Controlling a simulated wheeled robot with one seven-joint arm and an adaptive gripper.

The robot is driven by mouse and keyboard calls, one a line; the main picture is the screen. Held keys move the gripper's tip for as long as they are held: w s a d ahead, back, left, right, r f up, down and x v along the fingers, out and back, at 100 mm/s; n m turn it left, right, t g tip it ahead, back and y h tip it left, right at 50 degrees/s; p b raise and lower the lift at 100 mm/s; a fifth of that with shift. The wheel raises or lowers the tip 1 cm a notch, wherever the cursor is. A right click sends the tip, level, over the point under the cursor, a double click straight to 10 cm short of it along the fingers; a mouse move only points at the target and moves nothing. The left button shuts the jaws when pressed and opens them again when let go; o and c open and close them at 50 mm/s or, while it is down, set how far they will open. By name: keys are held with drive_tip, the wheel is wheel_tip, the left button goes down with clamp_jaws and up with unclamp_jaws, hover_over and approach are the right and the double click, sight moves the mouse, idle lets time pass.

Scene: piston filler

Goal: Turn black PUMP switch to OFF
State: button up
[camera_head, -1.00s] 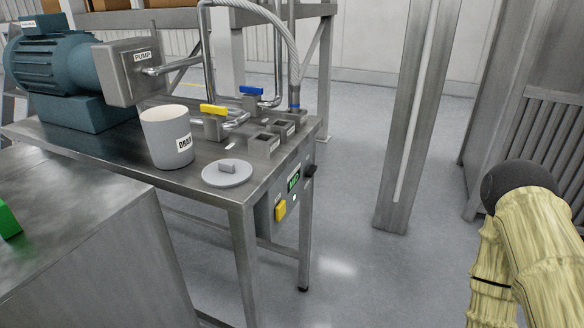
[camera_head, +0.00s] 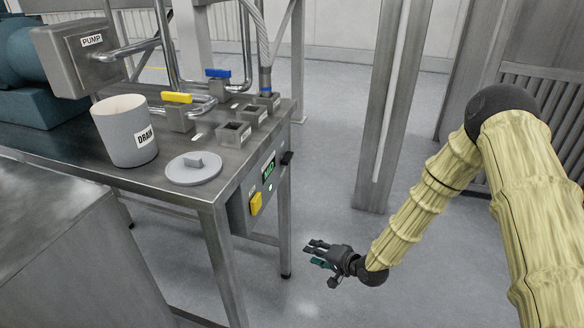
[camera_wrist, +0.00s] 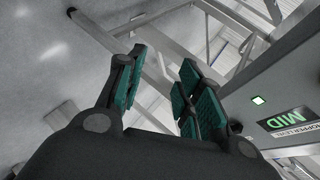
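A small black switch (camera_head: 287,158) sticks out at the upper right of the grey control panel (camera_head: 240,214) on the table's end. I see it edge-on, so its label and setting cannot be read. My gripper (camera_head: 315,254) is below and to the right of the panel, in the air, touching nothing. Its teal-padded fingers (camera_wrist: 158,88) are apart with nothing between them. In the wrist view the panel (camera_wrist: 268,85) shows at the right, with a green MID display (camera_wrist: 284,123) and a lit white square (camera_wrist: 258,100). The black switch is not seen there.
A yellow switch (camera_head: 256,203) sits low on the panel. The steel table (camera_head: 95,165) holds a DRAIN container (camera_head: 120,140), a grey lid (camera_head: 193,168), valves with yellow (camera_head: 176,97) and blue (camera_head: 217,73) handles, and a PUMP box (camera_head: 75,60). A steel post (camera_head: 385,120) stands behind; the floor right of the panel is clear.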

drive_tip(key=w+r+m+t+y, duration=0.1)
drive_tip(key=w+r+t+y, duration=0.1)
drive_tip(key=w+r, duration=0.8)
drive_tip(key=y, duration=0.3)
approach(290, 160)
drive_tip(key=shift+t, duration=0.3)
drive_tip(key=p+x, duration=0.1)
drive_tip(key=x, duration=0.8)
drive_tip(key=shift+f+p, duration=0.25)
drive_tip(key=shift+p, duration=0.1)
clamp_jaws()
